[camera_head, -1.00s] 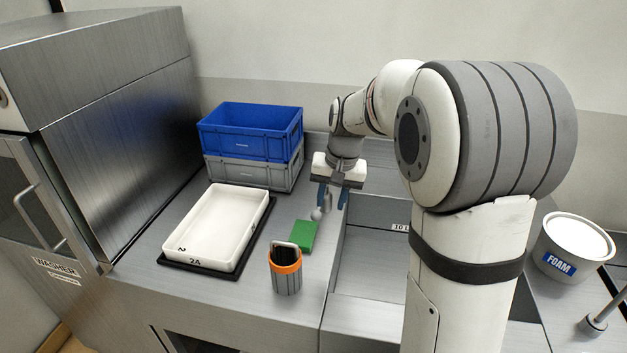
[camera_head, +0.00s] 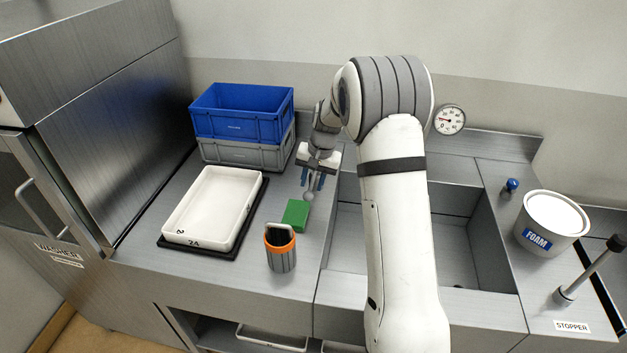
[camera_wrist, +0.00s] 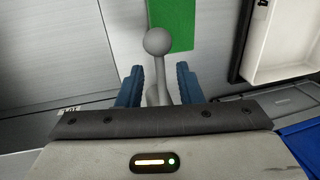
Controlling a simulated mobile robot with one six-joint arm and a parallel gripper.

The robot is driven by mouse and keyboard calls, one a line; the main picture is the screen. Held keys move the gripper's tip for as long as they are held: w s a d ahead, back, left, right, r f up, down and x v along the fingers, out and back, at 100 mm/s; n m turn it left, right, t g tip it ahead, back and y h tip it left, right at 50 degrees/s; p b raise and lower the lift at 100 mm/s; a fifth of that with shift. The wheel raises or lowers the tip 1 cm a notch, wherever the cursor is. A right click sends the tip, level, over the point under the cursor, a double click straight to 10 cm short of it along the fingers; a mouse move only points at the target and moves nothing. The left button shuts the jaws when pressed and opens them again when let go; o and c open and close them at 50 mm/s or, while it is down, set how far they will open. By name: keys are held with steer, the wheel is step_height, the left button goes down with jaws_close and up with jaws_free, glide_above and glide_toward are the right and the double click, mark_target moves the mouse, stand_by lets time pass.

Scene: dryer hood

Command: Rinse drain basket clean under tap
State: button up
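An upright grey ribbed basket with an orange rim and a pale loop handle (camera_head: 281,254) stands on the steel counter left of the sink; it looks like the drain basket. My gripper (camera_head: 313,183) is behind it, pointing down near the sink's left edge. In the wrist view my gripper's blue fingers (camera_wrist: 158,88) are apart, on either side of a grey ball-ended rod (camera_wrist: 158,42). Gaps show beside the rod. The ball also shows below the fingers in the head view (camera_head: 309,196). No tap spout can be made out; my arm hides part of the sink (camera_head: 455,235).
A green pad (camera_head: 295,214) lies between basket and gripper. A white tray (camera_head: 199,239) on a black mat is to the left, with blue (camera_head: 240,124) and grey (camera_head: 240,154) crates behind. A FOAM tub (camera_head: 536,240) and a black-knobbed lever (camera_head: 590,269) stand right of the sink.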

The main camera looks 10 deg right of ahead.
steer(key=shift+a+f, duration=0.1)
steer(key=shift+f, duration=0.45)
steer(key=shift+c, duration=0.2)
jaws_close()
